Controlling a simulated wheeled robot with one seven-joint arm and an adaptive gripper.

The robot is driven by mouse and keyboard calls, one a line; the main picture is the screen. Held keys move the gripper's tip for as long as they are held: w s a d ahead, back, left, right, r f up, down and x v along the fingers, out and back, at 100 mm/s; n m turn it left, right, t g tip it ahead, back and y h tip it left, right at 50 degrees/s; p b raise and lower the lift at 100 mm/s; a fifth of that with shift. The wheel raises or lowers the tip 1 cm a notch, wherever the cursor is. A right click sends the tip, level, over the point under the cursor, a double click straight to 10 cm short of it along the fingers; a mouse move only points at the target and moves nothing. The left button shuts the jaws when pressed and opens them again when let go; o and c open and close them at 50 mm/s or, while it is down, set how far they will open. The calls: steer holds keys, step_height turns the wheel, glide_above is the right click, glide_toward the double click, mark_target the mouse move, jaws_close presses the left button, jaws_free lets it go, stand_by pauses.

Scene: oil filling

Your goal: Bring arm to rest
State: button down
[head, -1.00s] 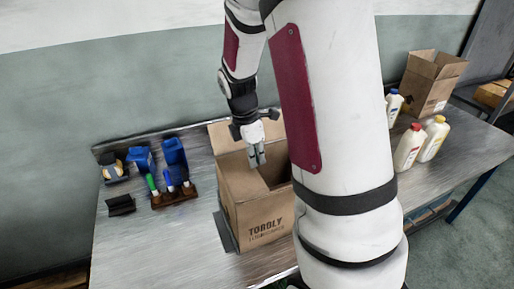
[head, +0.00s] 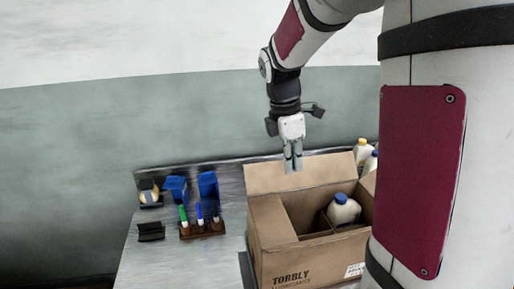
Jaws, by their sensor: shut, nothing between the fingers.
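My gripper (head: 292,160) is shut and empty. It points down in front of the wall, above the open cardboard box as seen in the head view. The box (head: 290,265), printed "TORBLY", stands on the metal table (head: 140,265) with its flaps up. A white bottle with a blue cap (head: 343,210) stands inside the box, in a divided compartment. My upper arm covers the right side of the view and part of the box.
Blue bins (head: 208,187), green and blue markers in a brown holder (head: 203,230), a tape roll (head: 148,192) and a black block (head: 151,231) sit at the left. Bottles (head: 362,151) stand behind the box. The space above the table's left part is free.

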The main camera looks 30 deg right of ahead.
steer(key=s+a+r+m+t+y+b, duration=0.1)
steer(key=s+a+r+m+t, duration=0.2)
steer(key=s+a+m, duration=0.4)
steer(key=s+a+r+m+t+y+b, duration=0.1)
steer(key=s+a+r+m+t, duration=0.2)
steer(key=s+a+m, duration=0.4)
steer(key=shift+a+m, duration=0.4)
steer(key=shift+a, duration=0.2)
